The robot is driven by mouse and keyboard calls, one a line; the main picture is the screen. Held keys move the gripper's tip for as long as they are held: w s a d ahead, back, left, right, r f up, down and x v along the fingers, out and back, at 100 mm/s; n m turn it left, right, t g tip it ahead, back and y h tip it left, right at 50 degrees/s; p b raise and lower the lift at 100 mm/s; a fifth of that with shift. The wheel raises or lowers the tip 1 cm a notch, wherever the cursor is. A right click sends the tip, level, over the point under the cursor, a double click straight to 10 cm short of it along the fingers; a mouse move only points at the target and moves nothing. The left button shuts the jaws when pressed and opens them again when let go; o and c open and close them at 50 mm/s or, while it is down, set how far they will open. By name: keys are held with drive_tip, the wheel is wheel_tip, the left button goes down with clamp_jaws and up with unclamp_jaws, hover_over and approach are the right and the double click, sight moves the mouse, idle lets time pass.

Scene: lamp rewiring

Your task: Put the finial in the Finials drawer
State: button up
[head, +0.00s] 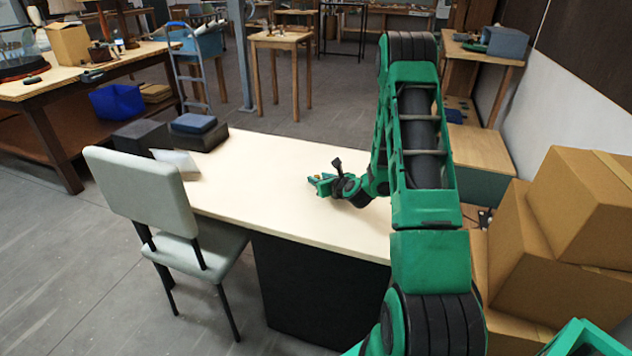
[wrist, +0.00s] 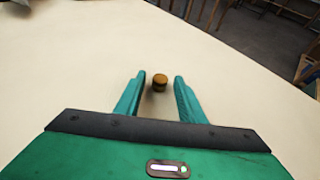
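A small brown, rounded piece, which looks like the finial (wrist: 160,82), shows in the wrist view over the cream tabletop (wrist: 75,55). It appears between the tips of my gripper (wrist: 159,79), with a gap on each side. My gripper's green fingers are apart and nothing is clamped. I cannot tell how far the tips are above the piece. In the head view my gripper (head: 322,183) is low over the right part of the table; the finial is too small to make out there. No drawer labelled Finials can be made out in either view.
A grey chair (head: 140,190) stands at the table's near left side. Dark boxes (head: 140,137) and a blue-topped box (head: 194,123) sit at the table's left end. Cardboard boxes (head: 580,215) are stacked at the right. The middle of the tabletop is clear.

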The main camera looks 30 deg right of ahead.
drive_tip(key=shift+r, duration=0.15)
